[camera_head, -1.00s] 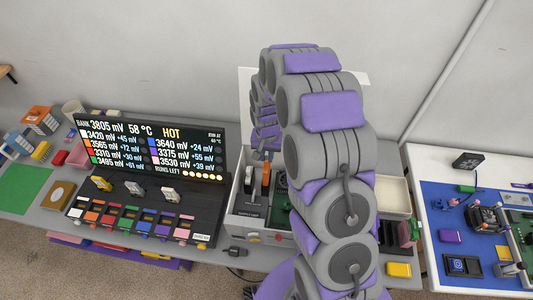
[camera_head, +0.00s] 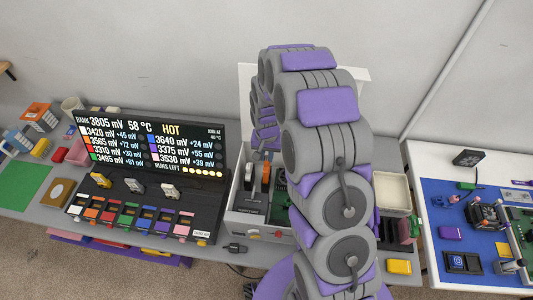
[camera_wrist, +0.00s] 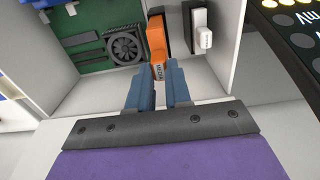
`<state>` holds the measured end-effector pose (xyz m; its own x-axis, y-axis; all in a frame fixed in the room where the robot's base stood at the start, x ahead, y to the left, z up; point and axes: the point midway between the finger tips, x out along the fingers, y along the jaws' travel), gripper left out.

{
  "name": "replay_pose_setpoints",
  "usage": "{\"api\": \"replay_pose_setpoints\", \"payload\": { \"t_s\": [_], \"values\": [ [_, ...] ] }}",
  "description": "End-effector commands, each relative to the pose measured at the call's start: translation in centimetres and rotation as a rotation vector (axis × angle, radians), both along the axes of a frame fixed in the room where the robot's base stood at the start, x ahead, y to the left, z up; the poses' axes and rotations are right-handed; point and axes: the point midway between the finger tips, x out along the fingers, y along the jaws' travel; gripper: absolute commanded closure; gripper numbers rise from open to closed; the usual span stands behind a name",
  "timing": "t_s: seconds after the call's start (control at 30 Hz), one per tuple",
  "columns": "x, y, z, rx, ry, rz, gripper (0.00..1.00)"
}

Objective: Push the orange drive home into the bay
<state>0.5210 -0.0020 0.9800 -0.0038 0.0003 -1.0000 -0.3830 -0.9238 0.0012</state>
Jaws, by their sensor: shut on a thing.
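The orange drive (camera_wrist: 155,38) stands in a bay of the white open case, and it also shows in the head view (camera_head: 265,180). In the wrist view my gripper (camera_wrist: 158,76) has its blue fingers closed around the small tab at the drive's near end. The fingers hide part of that tab. In the head view my arm hides much of the case, and the fingertips are hard to make out. How deep the drive sits in the bay I cannot tell.
A dark drive with a white end (camera_wrist: 200,30) stands beside the orange one. A green board with a fan (camera_wrist: 122,46) lies inside the case. A black display panel (camera_head: 150,146) stands left of the case. A blue mat (camera_head: 480,225) with parts lies at right.

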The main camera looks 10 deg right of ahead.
Motion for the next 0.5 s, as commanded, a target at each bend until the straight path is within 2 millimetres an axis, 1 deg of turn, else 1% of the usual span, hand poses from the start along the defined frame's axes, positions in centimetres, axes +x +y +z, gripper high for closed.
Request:
{"api": "replay_pose_setpoints", "payload": {
  "t_s": [0.5],
  "values": [
    [0.04, -0.01, -1.03, 0.001, -0.001, 0.000, 1.00]
  ]
}}
